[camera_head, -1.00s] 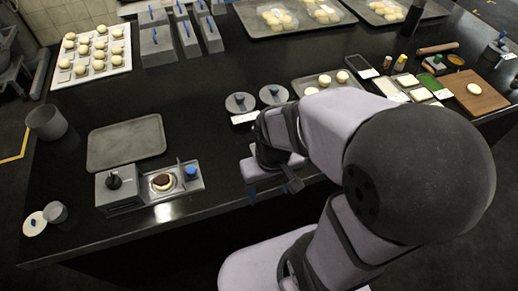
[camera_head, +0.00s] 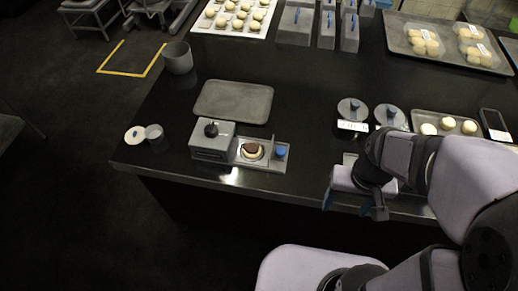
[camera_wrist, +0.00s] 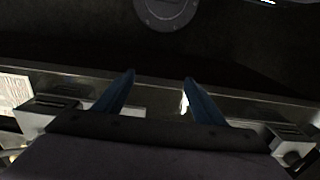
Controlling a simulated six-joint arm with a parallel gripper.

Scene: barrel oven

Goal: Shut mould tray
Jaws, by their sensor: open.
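The mould tray (camera_head: 268,160) is pulled out to the right of a small grey box (camera_head: 210,146) with a black knob on top. A dark-topped, pale-based round piece (camera_head: 252,150) sits in the tray. A blue knob (camera_head: 281,152) stands at the tray's right end. My gripper (camera_head: 350,207) is to the right of the tray, near the counter's front edge, apart from it and empty. In the wrist view its two blue fingers (camera_wrist: 158,88) are spread apart, with the counter edge and dark floor beyond. The tray does not show clearly in the wrist view.
An empty grey tray (camera_head: 234,101) lies behind the box. A grey cup (camera_head: 178,58) stands at the back left, and a small cup and lid (camera_head: 145,133) at the left. Two round lidded pots (camera_head: 370,112) stand behind my gripper. Bare counter lies between tray and gripper.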

